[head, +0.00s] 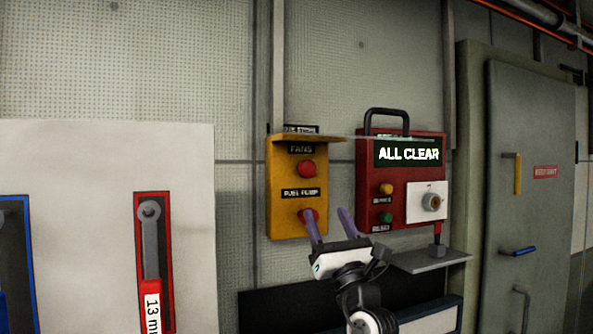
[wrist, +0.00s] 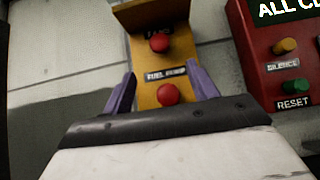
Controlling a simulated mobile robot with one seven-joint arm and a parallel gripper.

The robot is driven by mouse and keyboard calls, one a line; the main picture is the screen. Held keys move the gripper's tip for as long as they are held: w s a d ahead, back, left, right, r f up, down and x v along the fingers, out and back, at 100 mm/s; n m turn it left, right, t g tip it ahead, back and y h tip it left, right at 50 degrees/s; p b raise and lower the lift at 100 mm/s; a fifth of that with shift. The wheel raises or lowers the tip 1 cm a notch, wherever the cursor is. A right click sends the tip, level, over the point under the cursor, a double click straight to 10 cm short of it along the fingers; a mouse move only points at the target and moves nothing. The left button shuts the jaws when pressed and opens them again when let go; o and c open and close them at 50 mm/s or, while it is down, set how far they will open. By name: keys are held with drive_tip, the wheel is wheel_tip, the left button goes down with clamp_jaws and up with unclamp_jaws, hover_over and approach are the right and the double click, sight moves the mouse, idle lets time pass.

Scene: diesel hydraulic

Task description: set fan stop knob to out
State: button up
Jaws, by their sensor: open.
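The fan stop knob (head: 306,169) is a red round knob under the FANS label on a yellow wall box (head: 284,215). It also shows in the wrist view (wrist: 159,43), near the top. A second red knob (wrist: 168,94) sits below it under the FUEL PUMP label; in the head view it is partly behind a finger. My gripper (head: 328,215) is open in front of the lower part of the box, with its purple fingers pointing up. In the wrist view my gripper (wrist: 162,92) has its fingers on either side of the lower knob. Contact cannot be told.
A red ALL CLEAR panel (head: 366,208) with a handle, buttons and a white-plated dial hangs to the right. A grey shelf (head: 432,260) juts out below it. The yellow box has a hood (head: 305,138). A grey door (head: 530,120) stands far right, and a white panel with levers is left.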

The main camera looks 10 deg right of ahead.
sight(310, 174)
drive_tip(key=p+x, duration=0.4)
drive_tip(key=x, duration=1)
clamp_jaws()
drive_tip(key=shift+d+f, duration=0.1)
